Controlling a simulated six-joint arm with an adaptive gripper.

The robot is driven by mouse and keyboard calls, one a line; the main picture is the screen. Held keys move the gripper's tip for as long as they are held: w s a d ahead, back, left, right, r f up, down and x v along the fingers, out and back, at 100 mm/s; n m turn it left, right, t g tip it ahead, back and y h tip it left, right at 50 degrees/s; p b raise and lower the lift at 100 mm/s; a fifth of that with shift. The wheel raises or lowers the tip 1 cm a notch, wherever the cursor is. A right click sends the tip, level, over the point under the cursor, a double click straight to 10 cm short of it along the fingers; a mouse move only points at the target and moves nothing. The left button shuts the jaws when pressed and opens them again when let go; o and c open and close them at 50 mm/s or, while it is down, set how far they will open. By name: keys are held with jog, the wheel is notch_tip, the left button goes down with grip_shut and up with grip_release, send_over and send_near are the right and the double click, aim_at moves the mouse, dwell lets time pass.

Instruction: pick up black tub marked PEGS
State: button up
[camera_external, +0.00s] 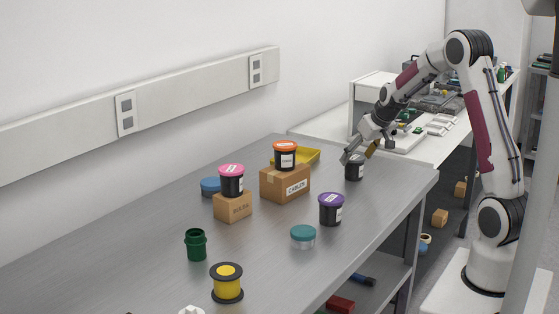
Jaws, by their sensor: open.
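A black tub (354,171) with a pale label stands on the grey bench near its far right end. My gripper (357,157) is open at the top of this tub, and its fingers partly hide the tub's upper part. I cannot tell whether they touch it. Other black tubs are a purple-lidded one (331,211) on the bench, a pink-lidded one (231,184) on a small carton and an orange-lidded one (285,158) on a larger carton. The labels are too small to read, so I cannot tell which says PEGS.
Cartons (233,207) and (296,184) stand left of my gripper, with a yellow tray (308,155) behind. A teal-lidded jar (303,236), green container (195,245) and yellow spool (227,283) stand nearer the front. The bench (390,187) is clear right of the tub.

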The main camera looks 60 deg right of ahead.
aim_at(357, 165)
jog(key=shift+w+d+f, duration=0.15)
jog(key=shift+d+f, duration=0.05)
jog(key=shift+f, duration=0.3)
jog(key=shift+w+d+f, duration=0.15)
jog(key=shift+d+f, duration=0.05)
jog(key=shift+f, duration=0.35)
jog(key=shift+w+d+f, duration=0.15)
jog(key=shift+d+f, duration=0.05)
jog(key=shift+f, duration=0.3)
jog(key=shift+x, duration=0.9)
jog(key=c, duration=1.2)
